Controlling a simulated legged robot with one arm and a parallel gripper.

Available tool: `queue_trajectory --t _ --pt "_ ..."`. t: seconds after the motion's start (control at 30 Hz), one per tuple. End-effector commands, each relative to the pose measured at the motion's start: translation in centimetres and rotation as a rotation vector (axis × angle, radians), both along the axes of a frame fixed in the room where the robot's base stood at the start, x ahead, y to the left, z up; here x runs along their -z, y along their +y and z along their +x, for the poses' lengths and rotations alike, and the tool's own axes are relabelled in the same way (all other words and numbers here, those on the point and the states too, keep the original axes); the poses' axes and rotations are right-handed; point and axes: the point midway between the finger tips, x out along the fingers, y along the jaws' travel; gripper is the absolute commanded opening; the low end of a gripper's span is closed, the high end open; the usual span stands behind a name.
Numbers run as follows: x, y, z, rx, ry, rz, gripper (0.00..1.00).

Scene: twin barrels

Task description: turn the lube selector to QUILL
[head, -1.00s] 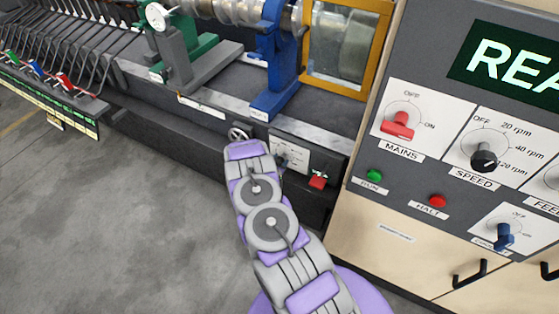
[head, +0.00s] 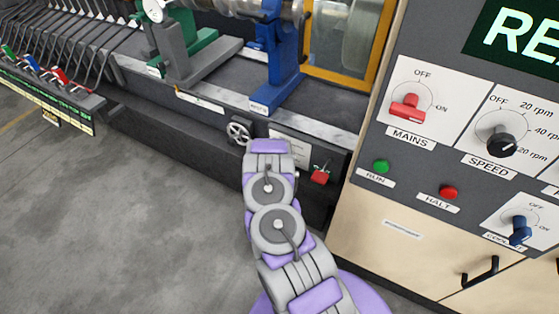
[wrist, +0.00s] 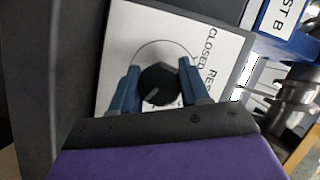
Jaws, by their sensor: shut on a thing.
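In the wrist view, a round black knob (wrist: 159,85) with a pale pointer line sits on a white plate (wrist: 150,30). My gripper (wrist: 160,67) has its two blue fingers on either side of the knob, shut on it. The plate shows a thin arc and the words "CLOSED" and "RES...", the latter cut off. The lower part of the plate is hidden by my gripper, and I see no QUILL label. In the head view, the plate (head: 291,148) on the machine base is partly covered by my arm, which hides the knob and my fingers.
The control cabinet (head: 350,225) stands close on the right. Floor (head: 150,220) is open at left.

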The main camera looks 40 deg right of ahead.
Motion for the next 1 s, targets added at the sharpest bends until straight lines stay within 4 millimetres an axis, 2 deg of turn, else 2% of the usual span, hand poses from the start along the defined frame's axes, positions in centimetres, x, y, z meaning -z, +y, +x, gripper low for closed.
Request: queue_trajectory --t 0.4,1.0 --pt "0.33 -0.24 -0.4 0.01 -0.201 0.086 0.15" --pt "0.41 -0.28 -0.52 0.012 -0.24 0.106 0.15"
